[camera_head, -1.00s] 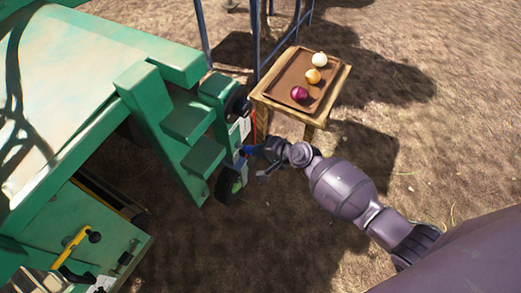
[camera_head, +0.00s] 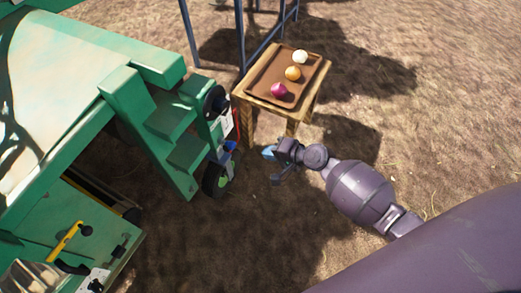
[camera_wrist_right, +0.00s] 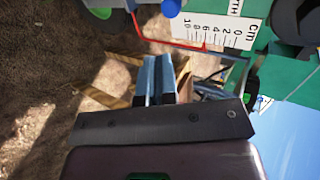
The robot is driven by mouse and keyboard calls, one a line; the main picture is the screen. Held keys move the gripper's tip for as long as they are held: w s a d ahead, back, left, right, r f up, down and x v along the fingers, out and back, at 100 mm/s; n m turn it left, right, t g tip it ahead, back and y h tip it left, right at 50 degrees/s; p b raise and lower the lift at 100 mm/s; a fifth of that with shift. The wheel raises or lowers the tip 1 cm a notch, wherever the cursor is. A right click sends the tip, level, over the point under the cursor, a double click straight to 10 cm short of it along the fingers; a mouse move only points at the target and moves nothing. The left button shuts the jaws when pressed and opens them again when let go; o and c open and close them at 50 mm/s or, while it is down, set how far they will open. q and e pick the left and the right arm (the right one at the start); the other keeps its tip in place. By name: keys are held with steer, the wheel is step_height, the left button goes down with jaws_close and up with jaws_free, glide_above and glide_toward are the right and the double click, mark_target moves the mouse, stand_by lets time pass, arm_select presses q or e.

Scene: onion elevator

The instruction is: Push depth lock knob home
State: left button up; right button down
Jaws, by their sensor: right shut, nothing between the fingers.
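A blue knob (camera_head: 230,146) sits on the side of the green machine (camera_head: 172,118), just above a small dark wheel (camera_head: 214,183). I take it for the depth lock knob; how far in it sits I cannot tell. It also shows at the top edge of the right wrist view (camera_wrist_right: 171,7), beside a white cm depth scale (camera_wrist_right: 215,28) with a red pointer (camera_wrist_right: 204,45). My right gripper (camera_head: 268,152) is to the right of the knob, apart from it. In the wrist view its blue fingers (camera_wrist_right: 155,75) are together and empty.
A wooden table (camera_head: 240,100) with a brown tray (camera_head: 268,76) of onions stands behind my right gripper. Blue metal posts (camera_head: 240,35) rise behind it. A yellow lever (camera_head: 65,240) is on the machine at lower left. Bare ground lies in front and right.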

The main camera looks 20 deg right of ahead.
steer(key=shift+v, duration=1.1)
